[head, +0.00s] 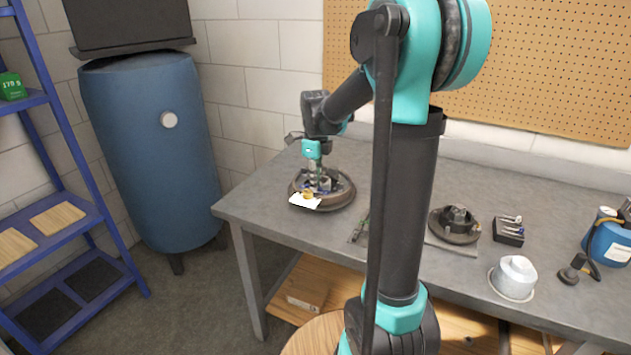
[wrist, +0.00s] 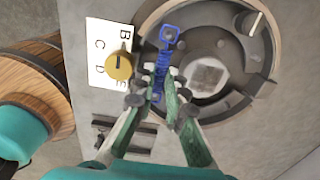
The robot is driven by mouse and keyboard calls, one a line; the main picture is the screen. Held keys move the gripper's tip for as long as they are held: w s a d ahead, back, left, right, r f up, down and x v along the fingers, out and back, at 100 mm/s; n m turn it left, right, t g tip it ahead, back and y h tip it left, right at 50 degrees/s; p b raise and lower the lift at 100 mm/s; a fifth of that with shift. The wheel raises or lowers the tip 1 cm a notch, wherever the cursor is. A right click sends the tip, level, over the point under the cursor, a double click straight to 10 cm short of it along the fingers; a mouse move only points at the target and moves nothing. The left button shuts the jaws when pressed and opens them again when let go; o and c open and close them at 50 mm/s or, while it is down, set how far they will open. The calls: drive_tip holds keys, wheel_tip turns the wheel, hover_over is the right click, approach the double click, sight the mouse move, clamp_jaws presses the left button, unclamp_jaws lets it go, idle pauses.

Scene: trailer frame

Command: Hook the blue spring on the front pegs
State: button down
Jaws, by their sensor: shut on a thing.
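In the wrist view, the blue spring (wrist: 164,68) lies between the fingertips of my gripper (wrist: 160,84), which is shut on it. One looped end of the spring points to the top of the picture, and the other shows near the fingertips. The spring is over the left part of a round brake assembly (wrist: 262,75) with a dark rim. I cannot tell if either end touches a peg. A pale peg (wrist: 256,22) shows at the upper right of the ring. In the head view, my gripper (head: 317,174) is above the brake assembly (head: 345,197) at the bench's left end.
A white lettered card (wrist: 97,50) with a brass knob (wrist: 119,65) is beside the ring.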

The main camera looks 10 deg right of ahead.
drive_tip(key=shift+f, duration=0.55)
idle(1.5)
drive_tip(key=c, duration=1.5)
unclamp_jaws()
drive_tip(key=c, duration=0.3)
drive_tip(key=shift+r, duration=3.5)
